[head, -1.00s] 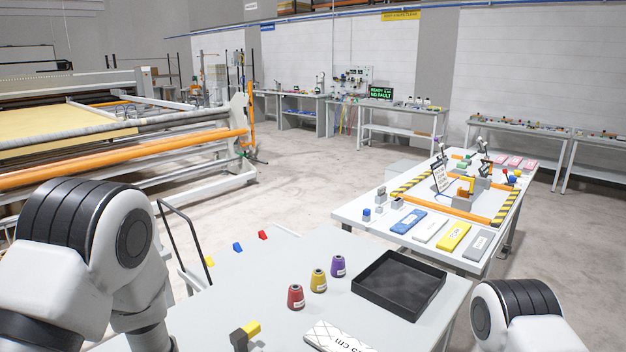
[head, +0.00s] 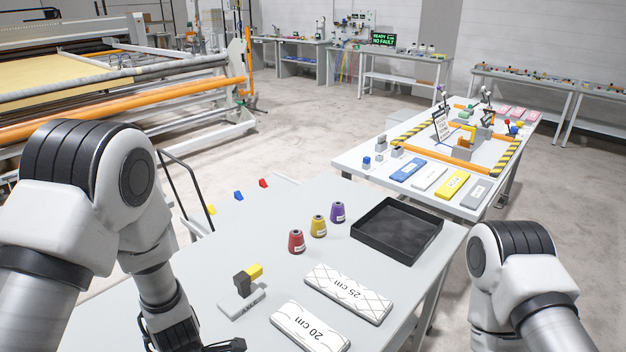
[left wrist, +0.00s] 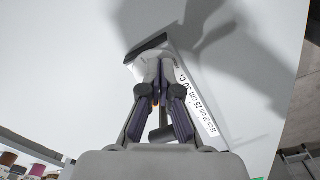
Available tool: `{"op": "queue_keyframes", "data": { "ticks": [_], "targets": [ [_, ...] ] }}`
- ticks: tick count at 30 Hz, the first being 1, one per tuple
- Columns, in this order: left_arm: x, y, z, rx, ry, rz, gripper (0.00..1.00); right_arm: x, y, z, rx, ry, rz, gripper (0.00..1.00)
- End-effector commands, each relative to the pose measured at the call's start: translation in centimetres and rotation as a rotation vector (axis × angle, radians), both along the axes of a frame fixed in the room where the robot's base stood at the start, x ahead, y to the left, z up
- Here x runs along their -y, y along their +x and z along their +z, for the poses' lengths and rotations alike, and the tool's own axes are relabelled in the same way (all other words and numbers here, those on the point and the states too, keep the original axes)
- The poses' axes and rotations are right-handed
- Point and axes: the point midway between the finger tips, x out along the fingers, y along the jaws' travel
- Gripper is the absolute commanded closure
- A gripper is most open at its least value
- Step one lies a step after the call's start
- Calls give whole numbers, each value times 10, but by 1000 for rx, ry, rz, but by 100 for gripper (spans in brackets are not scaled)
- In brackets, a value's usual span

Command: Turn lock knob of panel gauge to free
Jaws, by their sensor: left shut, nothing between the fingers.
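In the left wrist view, a white strip marked with cm numbers (left wrist: 195,95), likely the panel gauge, lies on the pale table. A black bar (left wrist: 147,47) on a pale piece is at its far end. My left gripper (left wrist: 160,75) is shut and empty above it, fingertips close to the pale piece; I cannot tell if they touch. A grey round part (left wrist: 165,134) shows below the fingers; I cannot tell if it is the lock knob. In the head view my left gripper (head: 200,345) is partly cut off at the bottom edge. My right gripper is out of view.
On the near table are a grey stand with a dark block and yellow piece (head: 245,285), a 25 cm panel (head: 348,292), a 20 cm panel (head: 310,327), three coloured cones (head: 318,226) and a black tray (head: 397,230). A second table stands beyond.

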Motion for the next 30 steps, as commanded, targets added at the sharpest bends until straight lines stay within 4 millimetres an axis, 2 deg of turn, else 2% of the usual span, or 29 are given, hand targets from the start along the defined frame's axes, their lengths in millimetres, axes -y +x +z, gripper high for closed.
{"op": "queue_keyframes", "data": {
  "ticks": [10,23,30],
  "targets": [
    [8,2,1,1,0,0,100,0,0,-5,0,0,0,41],
    [8,2,61,1,0,1,100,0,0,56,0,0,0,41],
    [8,2,60,1,0,1,100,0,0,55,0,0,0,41]
  ]
}}
